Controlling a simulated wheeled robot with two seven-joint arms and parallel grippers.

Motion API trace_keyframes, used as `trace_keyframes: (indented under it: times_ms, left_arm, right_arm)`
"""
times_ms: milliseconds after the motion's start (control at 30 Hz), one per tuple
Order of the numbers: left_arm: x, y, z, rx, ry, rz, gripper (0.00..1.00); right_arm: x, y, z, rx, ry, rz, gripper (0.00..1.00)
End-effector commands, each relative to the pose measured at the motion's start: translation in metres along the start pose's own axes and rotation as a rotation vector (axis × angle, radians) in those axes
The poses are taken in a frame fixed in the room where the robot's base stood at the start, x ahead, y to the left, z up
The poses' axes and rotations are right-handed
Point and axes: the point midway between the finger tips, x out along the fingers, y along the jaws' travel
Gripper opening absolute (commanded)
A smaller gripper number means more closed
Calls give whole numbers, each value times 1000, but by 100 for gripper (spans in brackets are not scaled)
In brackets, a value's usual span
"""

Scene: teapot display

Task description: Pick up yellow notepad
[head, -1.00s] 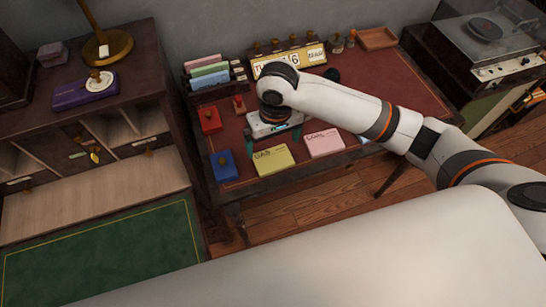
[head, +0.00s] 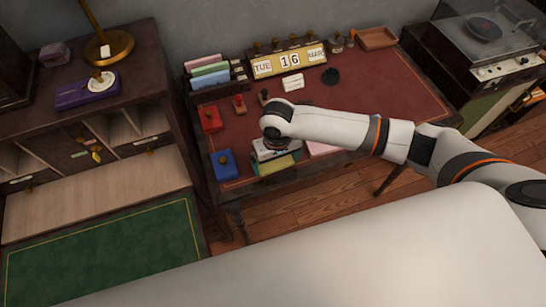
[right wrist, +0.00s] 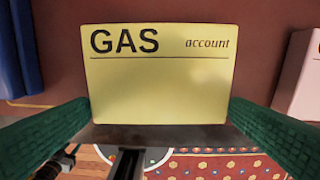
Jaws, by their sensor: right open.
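The yellow notepad (right wrist: 160,75), printed "GAS account", lies face up on the red desk top near its front edge. In the head view the notepad (head: 275,164) is mostly hidden under my right gripper (head: 274,158). In the right wrist view the open green fingers of the gripper (right wrist: 160,115) stand at either side of the notepad's lower part. Nothing is held between them. I cannot tell the exact height of the fingertips over the desk. My left gripper is not in view.
A pink notepad (head: 322,149) lies close to the right, partly behind my arm. A blue box (head: 223,164) lies to the left, and a red box (head: 210,119) behind it. A date display (head: 289,63) and card holder (head: 215,75) stand at the back.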

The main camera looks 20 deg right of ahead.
Motion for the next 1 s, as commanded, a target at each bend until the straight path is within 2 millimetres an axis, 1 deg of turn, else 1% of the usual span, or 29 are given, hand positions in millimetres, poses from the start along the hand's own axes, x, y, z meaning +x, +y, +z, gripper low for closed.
trace_keyframes:
  times_ms: [33,100,300,333,400,500,733,867,1000]
  left_arm:
    - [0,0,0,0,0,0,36]
    - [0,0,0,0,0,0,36]
    - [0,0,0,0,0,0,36]
    - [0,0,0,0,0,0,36]
    - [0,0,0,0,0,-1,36]
    - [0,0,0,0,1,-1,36]
    - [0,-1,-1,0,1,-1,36]
    - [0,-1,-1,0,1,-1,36]
    - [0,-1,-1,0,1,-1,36]
  right_arm:
    - [5,0,0,0,0,0,100]
    - [8,0,0,-2,-1,-1,100]
    - [8,0,0,-2,-1,0,100]
    - [8,0,0,-2,-1,0,97]
    - [8,0,0,-2,-1,0,85]
    - [8,0,0,-2,-2,0,71]
    - [6,0,0,-1,-2,0,70]
    - [-8,0,1,-1,-4,2,70]
    - [-36,1,1,-3,-6,3,70]
